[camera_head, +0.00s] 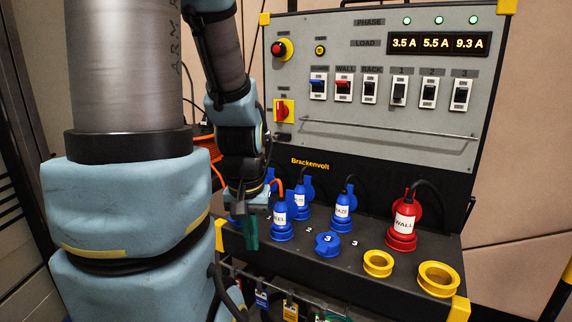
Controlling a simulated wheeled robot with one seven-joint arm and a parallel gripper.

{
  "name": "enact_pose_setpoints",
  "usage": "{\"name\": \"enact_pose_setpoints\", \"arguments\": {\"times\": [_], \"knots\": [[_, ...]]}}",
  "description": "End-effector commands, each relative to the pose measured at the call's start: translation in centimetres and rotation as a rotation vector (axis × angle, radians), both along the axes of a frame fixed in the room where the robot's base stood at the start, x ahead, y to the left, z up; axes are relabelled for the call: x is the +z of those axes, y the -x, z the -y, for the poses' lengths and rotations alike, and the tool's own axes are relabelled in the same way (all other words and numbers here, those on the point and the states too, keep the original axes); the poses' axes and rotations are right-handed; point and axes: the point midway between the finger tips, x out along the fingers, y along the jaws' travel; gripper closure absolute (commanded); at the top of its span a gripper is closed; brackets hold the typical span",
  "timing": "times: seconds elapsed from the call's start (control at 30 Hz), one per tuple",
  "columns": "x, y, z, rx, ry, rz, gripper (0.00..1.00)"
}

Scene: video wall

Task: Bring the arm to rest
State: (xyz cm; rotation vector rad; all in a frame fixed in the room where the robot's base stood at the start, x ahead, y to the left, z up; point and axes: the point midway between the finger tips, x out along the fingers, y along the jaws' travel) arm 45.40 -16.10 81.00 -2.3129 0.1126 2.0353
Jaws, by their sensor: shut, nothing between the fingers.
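My gripper (251,236) hangs low at the left end of the power panel's socket shelf. Its green fingertips are shut and hold nothing. It is just left of a blue plug (281,219) whose label seems to read REEL; I cannot tell whether they touch. My arm (235,130) comes down from the top of the picture with the wrist bent downward. It hides part of the panel's left edge and part of the shelf's left end.
The grey panel (400,155) has switches, a rail and three lit green lamps. Blue plugs, a red WALL plug (402,224), a blue cap (327,244) and two yellow rings (377,263) occupy the shelf. Tags (290,310) hang below. An orange cable (207,147) runs behind my arm.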

Motion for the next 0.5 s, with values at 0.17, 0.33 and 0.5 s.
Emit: {"name": "enact_pose_setpoints", "arguments": {"times": [0.17,0.33,0.5], "knots": [[5.2,-0.5,0.2,-0.006,0.0,0.01,1.0],[9.3,-0.5,0.2,-0.006,0.0,0.011,1.0],[12.2,-0.5,0.2,-0.006,0.0,0.011,1.0]]}}
